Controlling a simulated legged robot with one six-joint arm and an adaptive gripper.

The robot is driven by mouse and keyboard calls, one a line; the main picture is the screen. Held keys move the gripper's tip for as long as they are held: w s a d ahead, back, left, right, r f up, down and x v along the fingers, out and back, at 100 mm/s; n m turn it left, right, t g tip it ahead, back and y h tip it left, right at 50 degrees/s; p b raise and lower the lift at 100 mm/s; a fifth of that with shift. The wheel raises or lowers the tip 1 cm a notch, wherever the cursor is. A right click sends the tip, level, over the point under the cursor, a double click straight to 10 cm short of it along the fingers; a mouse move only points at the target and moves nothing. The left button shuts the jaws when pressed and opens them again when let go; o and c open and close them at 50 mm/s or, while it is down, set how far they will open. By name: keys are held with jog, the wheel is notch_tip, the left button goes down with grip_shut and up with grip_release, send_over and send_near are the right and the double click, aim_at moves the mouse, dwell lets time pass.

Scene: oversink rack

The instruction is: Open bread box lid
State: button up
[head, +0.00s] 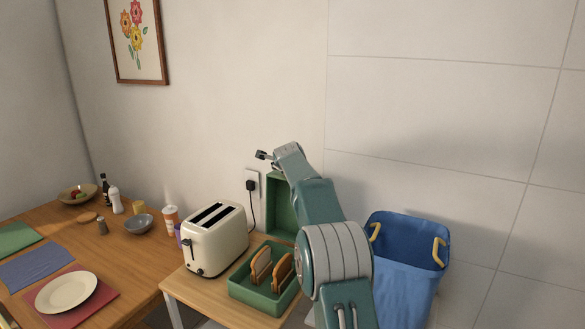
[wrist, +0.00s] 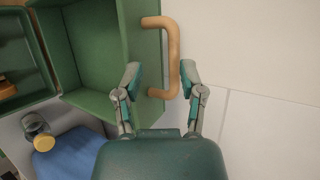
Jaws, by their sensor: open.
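The green bread box (head: 258,298) sits on the wooden side table, with bread slices (head: 272,270) in it. Its green lid (head: 281,207) stands raised at the back of the box, partly hidden by my arm. In the wrist view the lid (wrist: 85,48) shows its hollow inside, and a tan handle (wrist: 172,60) sticks out from its edge. My gripper (wrist: 160,72) is open. Its two fingers lie on either side of the handle in the picture; I cannot tell whether they touch it. A corner of the box (wrist: 45,75) shows at the left.
A cream toaster (head: 215,240) stands left of the box, close to it. A blue bin (head: 405,270) with yellow handles is at the right. The wall is close behind. A wooden table (head: 130,250) with a plate (head: 67,292) and bowls is at the left.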

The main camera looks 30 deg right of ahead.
jog(key=v, duration=1)
jog(key=shift+s, duration=0.3)
